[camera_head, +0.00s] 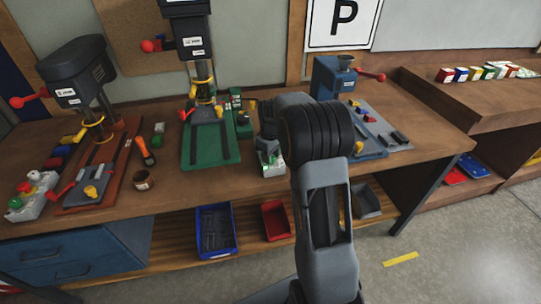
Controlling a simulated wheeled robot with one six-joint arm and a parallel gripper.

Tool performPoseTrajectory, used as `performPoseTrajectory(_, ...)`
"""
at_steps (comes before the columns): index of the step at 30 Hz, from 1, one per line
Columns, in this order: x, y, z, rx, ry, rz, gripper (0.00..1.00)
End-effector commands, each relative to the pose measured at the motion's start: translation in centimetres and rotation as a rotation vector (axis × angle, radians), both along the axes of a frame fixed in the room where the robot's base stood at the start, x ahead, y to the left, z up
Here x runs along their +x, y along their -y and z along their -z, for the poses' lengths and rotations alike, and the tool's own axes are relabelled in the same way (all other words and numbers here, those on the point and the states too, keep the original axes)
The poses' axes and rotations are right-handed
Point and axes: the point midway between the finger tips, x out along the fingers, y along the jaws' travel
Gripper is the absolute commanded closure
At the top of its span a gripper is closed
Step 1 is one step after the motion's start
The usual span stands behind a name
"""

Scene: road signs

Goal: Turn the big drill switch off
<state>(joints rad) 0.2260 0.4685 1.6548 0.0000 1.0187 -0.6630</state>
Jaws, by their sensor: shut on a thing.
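The big drill (188,35) is the tall dark press in the middle, on a green base (210,143). A pale grey switch box (272,169) with a bit of green on top sits on the bench to the right of that base. My gripper (268,157) points down onto this box from above and is shut on its switch. The jaws and wrist cover most of the switch, so its position is hidden.
A smaller drill (74,75) on a red-brown base stands at the left, with a grey button box (32,196) beside it. A blue machine (333,78) stands behind my arm at the right.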

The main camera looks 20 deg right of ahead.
Motion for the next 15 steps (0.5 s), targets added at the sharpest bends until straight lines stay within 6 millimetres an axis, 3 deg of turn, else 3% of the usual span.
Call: performPoseTrajectory(15, 0.04, 0.01, -0.05, 0.000, 0.002, 0.371, 0.88)
